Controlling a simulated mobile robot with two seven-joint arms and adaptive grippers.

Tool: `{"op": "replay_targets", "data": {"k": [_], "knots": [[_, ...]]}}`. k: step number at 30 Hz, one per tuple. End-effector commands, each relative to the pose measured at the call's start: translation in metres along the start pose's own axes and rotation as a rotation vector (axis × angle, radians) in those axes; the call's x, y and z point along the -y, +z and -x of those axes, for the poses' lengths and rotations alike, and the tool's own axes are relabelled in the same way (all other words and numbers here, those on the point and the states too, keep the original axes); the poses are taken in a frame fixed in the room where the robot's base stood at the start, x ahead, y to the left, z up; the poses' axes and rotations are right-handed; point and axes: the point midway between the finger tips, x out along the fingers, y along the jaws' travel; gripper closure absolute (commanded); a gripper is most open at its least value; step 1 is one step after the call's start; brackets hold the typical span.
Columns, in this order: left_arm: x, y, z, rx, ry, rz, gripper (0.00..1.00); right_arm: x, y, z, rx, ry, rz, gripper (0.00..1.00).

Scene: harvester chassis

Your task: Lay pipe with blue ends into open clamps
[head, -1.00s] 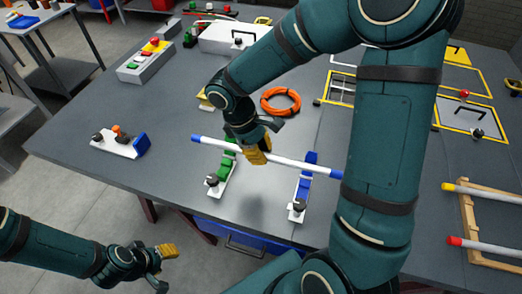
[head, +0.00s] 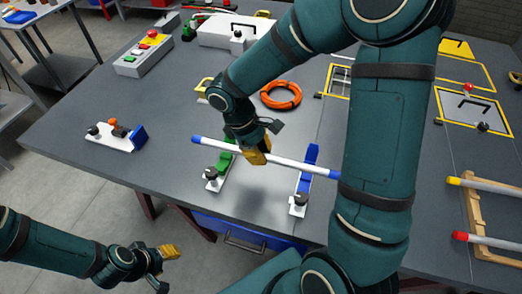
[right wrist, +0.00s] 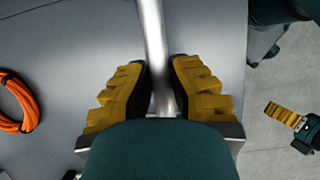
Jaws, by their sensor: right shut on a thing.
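My right gripper (head: 258,153) is shut on the middle of a white pipe (head: 290,163) with blue ends. In the right wrist view the pipe (right wrist: 154,40) runs between the yellow-padded fingers (right wrist: 160,95). In the head view it crosses over the green clamp (head: 221,172) on the left and the blue clamp (head: 304,182) on the right. Both clamps stand on white bases with dark knobs. The pipe appears to be above them; the exact gap cannot be told. My left gripper (head: 166,268) is open and empty, off the table's front edge.
An orange cable coil (head: 281,95) lies behind the pipe. A white and blue fixture (head: 116,136) stands at the left. A wooden rack (head: 478,215) with yellow-ended and red-ended pipes is at the right. A button box (head: 143,53) is at the back left.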

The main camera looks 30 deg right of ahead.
Motion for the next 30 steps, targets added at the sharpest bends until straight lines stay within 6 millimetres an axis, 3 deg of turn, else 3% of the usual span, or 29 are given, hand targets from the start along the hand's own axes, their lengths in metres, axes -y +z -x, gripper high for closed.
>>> {"op": "replay_targets", "data": {"k": [30], "knots": [[0.015,0.004,-0.039,0.003,0.001,-0.006,0.53,0.000,-0.021,-0.051,0.000,0.001,0.000,1.00]]}}
